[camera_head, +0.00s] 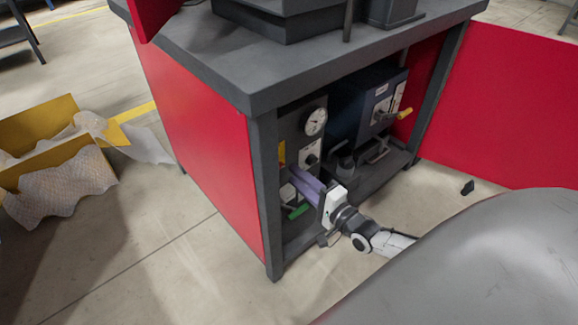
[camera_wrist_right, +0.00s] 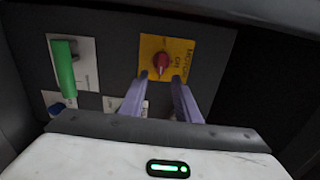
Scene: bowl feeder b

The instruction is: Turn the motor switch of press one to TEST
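The motor switch is a red knob (camera_wrist_right: 161,62) on a yellow plate (camera_wrist_right: 190,48) lettered MOTOR and ON, on a dark panel in the right wrist view. In the head view a sliver of yellow plate (camera_head: 282,153) shows inside the red cabinet; the knob is not visible there. My right gripper (camera_wrist_right: 160,80) has its two purple fingers apart, pointing at the knob, with one fingertip on each side of it in the picture. Contact cannot be told. In the head view my right gripper (camera_head: 301,181) reaches into the cabinet's left half. My left gripper is not in view.
A green handle (camera_wrist_right: 65,70) on a white plate is left of the switch. A gauge (camera_head: 315,121) and a black switch (camera_head: 311,158) sit near my right gripper. The cabinet top (camera_head: 215,60) overhangs.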

